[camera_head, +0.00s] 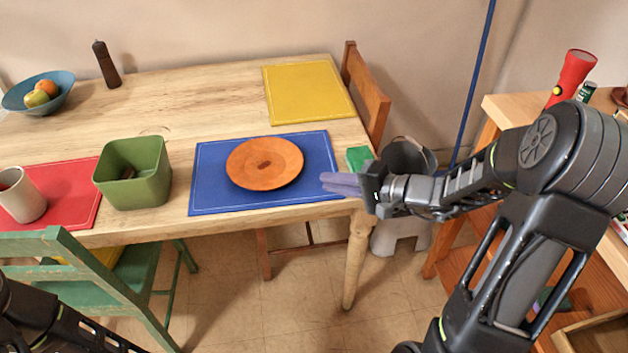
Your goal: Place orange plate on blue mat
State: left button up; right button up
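The orange plate (264,157) lies flat on the blue mat (212,192), near the middle of the wooden table's front part. My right gripper (324,183) is at the right of the plate, apart from it, above the mat's right edge. Its fingers point left and look close together, one hiding the other, so I cannot tell if it is open or shut. Nothing shows between the fingers. My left arm (55,325) shows at the bottom left corner; its gripper is out of view.
A green square bin (134,174) stands left of the mat. A red mat (75,190) with a white cup (21,196) is farther left. A yellow mat (308,92) lies behind. A green chair (105,280) and a brown chair (366,92) stand at the table.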

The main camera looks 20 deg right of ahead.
jog(key=shift+s+d+r, duration=0.25)
jog(key=shift+s+d, duration=0.1)
jog(key=shift+s, duration=0.15)
dwell(0.4)
jog(key=s+a+f+n+g+h, duration=0.1)
jog(key=s+a+f+n+g, duration=0.1)
jog(key=s+a+f+g, duration=0.5)
jog(key=s+a+f+n+g+h, duration=0.1)
jog(key=s+a+f+n+h, duration=0.15)
jog(key=s+f, duration=0.65)
jog(key=s+a+f+n+g+h, duration=0.1)
jog(key=s+a+f+n+g, duration=0.25)
jog(key=f, duration=0.85)
jog(key=s+a+f+n, duration=0.1)
jog(key=a+f, duration=0.2)
jog(key=a, duration=0.6)
jog(key=shift+s+f+t, duration=0.15)
jog(key=shift+s+t, duration=0.1)
jog(key=shift+t, duration=0.2)
